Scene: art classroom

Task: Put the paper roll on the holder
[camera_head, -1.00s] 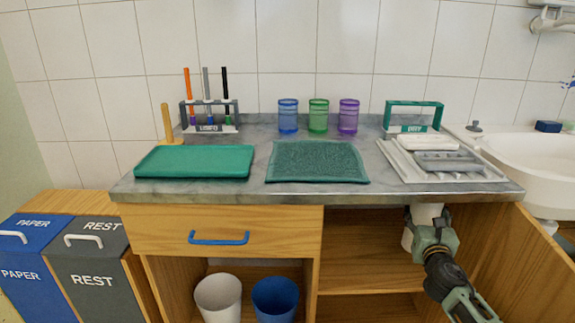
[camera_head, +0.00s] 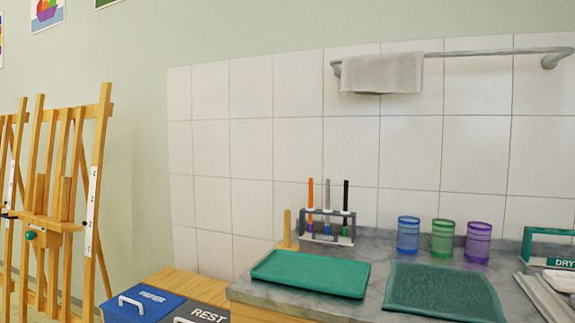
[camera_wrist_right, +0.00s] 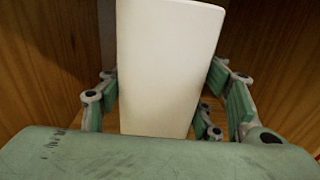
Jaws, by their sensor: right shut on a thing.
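A white paper roll (camera_wrist_right: 168,70) fills the middle of the right wrist view. My right gripper (camera_wrist_right: 168,98) is shut on it, with green finger pads on both sides. Brown wooden panels surround the roll there. In the head view a wooden peg (camera_head: 287,228), which looks like the holder, stands upright and empty at the back left of the counter. Neither gripper shows in the head view.
The green tray (camera_head: 310,273) lies in front of the peg and a dark green mat (camera_head: 440,291) lies right of it. A pen rack (camera_head: 327,228) stands close to the peg's right. Blue, green and purple cups (camera_head: 478,243) stand further right. Bins (camera_head: 145,302) are left of the counter (camera_head: 372,293).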

